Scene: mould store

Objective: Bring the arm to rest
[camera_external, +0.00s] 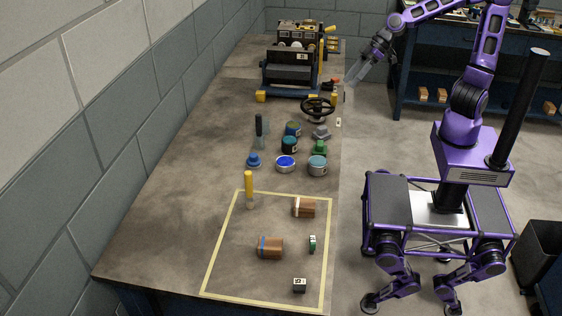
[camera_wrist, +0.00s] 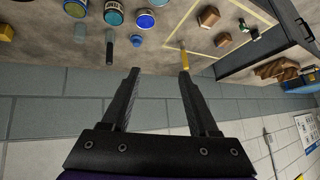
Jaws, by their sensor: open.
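My gripper (camera_external: 356,72) is held raised at the far right edge of the workbench (camera_external: 190,165), at the end of my purple arm, which reaches up and to the left from my base. In the wrist view my gripper (camera_wrist: 159,70) has its two black fingers wide apart, with nothing between them. Wall and bench edge show behind the fingers. It touches nothing that I can see.
The bench bears a machine (camera_external: 290,70), a black handwheel (camera_external: 317,106), several tins (camera_external: 285,164) and a yellow-handled tool (camera_external: 249,185). A yellow taped outline (camera_external: 215,245) surrounds brown blocks (camera_external: 270,247). A block wall (camera_external: 110,105) runs along the left.

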